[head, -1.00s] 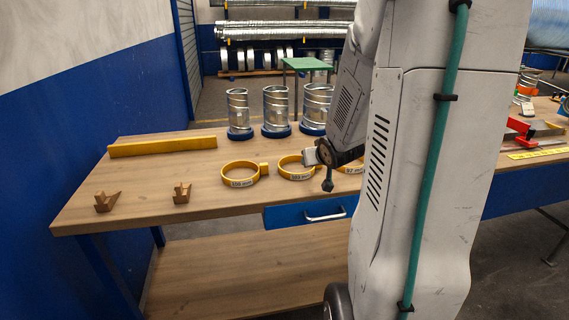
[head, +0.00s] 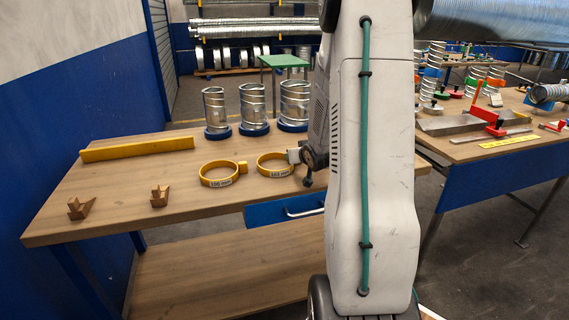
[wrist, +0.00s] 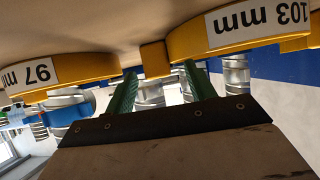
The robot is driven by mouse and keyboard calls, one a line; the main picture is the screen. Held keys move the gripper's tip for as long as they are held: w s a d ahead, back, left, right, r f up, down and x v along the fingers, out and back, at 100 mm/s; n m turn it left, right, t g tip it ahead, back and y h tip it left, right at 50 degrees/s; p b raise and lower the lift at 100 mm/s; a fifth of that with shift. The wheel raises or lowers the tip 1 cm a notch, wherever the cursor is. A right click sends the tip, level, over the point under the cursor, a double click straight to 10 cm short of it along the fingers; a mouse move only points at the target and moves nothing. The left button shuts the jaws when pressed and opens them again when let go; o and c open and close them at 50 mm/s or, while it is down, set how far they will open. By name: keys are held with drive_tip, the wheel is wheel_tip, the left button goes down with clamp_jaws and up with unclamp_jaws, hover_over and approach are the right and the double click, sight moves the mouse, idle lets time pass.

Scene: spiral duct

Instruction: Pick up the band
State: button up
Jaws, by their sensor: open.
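Yellow bands lie on the wooden bench. The 106 mm band (head: 218,182) is left, and the 103 mm band (head: 268,170) sits beside my wrist. The wrist view is upside down and shows the 103 mm band (wrist: 240,32) at upper right and a 97 mm band (wrist: 60,75) at left. My gripper (wrist: 160,80) is open and empty, its two green fingers apart. The 103 mm band's square tab (wrist: 155,59) appears between the fingertips; contact cannot be told. In the head view my arm hides the 97 mm band and the fingers.
Several metal duct pieces on blue bases (head: 254,108) stand behind the bands. A yellow bar (head: 137,149) lies at the back left, and two brown wedge blocks (head: 160,196) near the front left. A second bench (head: 470,150) stands right.

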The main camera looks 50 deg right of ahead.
drive_tip(key=c, duration=1.1)
drive_tip(key=shift+o, duration=0.2)
